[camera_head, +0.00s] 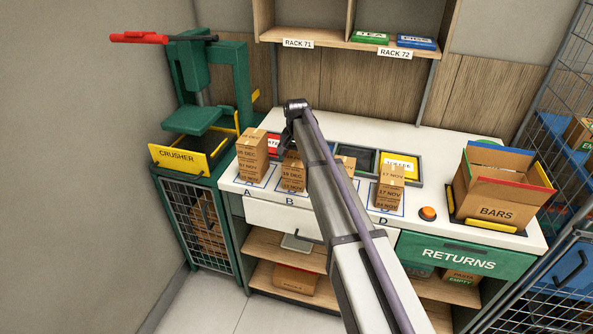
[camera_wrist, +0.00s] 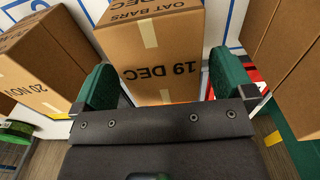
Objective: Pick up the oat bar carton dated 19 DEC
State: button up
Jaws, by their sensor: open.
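The brown oat bar carton marked 19 DEC (camera_wrist: 165,62) stands between the two green fingers of my gripper (camera_wrist: 163,82) in the wrist view. Its lettering is upside down there, with OAT BARS on the adjoining face. The fingers are open, one on each side of the carton; I cannot tell whether they touch it. In the head view my gripper (camera_head: 288,138) is over the cartons in bay B (camera_head: 292,178), partly hidden by my arm. The lettering there is too small to read surely.
A 20 NOV carton (camera_wrist: 35,65) is close on the left in the wrist view, another carton (camera_wrist: 292,70) on the right. Bay A has a taller stack (camera_head: 251,155), bay D more cartons (camera_head: 389,186).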

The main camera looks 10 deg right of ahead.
aim_at(297, 157)
notch_tip(297, 157, down, 4)
jog(key=shift+r+b, duration=0.2)
jog(key=shift+b, duration=0.75)
jog(key=shift+r, duration=0.25)
jog(key=c, duration=0.9)
notch_tip(297, 157, up, 10)
jog(key=p, duration=1.1)
jog(key=shift+r, duration=0.25)
